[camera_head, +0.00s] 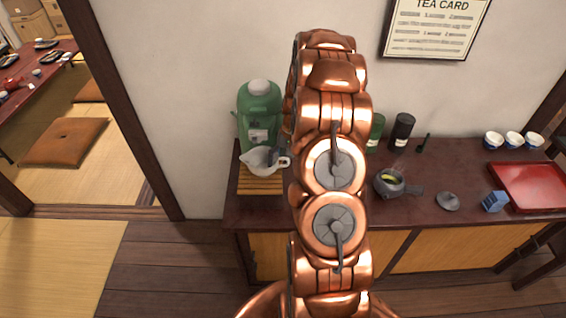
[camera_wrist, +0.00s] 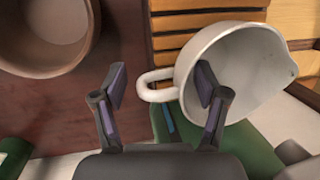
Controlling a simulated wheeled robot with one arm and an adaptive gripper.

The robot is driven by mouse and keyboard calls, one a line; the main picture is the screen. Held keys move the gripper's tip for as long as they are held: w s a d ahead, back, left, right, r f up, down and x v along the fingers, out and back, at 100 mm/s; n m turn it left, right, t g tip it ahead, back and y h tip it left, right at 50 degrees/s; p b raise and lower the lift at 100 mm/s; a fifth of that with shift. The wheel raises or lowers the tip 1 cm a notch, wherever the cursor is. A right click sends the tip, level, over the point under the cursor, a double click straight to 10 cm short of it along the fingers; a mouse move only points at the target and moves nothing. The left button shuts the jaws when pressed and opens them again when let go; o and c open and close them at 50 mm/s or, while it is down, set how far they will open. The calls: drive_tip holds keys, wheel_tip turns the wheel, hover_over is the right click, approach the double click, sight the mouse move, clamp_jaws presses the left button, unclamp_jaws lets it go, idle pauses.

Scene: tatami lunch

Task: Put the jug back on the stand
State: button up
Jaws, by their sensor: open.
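The white jug (camera_head: 258,162) is in front of the green dispenser (camera_head: 259,104) at the left end of the counter. It shows over the back end of a slatted wooden stand (camera_head: 259,186); I cannot tell whether its base rests there. In the wrist view the jug (camera_wrist: 222,62) shows its open mouth, spout to the right and handle to the left. The stand's slats (camera_wrist: 185,20) lie beyond it. My gripper (camera_wrist: 160,88) is open, its two fingers on either side of the handle. In the head view my arm hides most of the gripper.
A round brown vessel (camera_wrist: 88,48) stands left of the gripper in the wrist view. Right of my arm are a grey teapot (camera_head: 389,185), its apparent lid (camera_head: 448,201), a blue box (camera_head: 495,202), a red tray (camera_head: 532,181), dark canisters (camera_head: 403,132) and several cups.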

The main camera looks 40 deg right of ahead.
drive_tip(key=b+v, duration=0.4)
drive_tip(key=v, duration=0.7)
drive_tip(key=s+a+r+n, duration=0.2)
drive_tip(key=a+r, duration=0.4)
drive_tip(key=a, duration=0.5)
drive_tip(key=s+a+r+n+g+h, duration=0.1)
drive_tip(key=s+a+r+n, duration=0.1)
drive_tip(key=s+a, duration=0.6)
drive_tip(key=s+a+n+h, duration=0.1)
drive_tip(key=s+a+n, duration=0.1)
drive_tip(key=s+a, duration=0.4)
drive_tip(key=s+a+f+n+g, duration=0.1)
drive_tip(key=s+a, duration=0.5)
drive_tip(key=s, duration=0.6)
drive_tip(key=shift+s+n+h, duration=0.2)
drive_tip(key=shift+n+h, duration=0.2)
drive_tip(key=shift+n, duration=0.2)
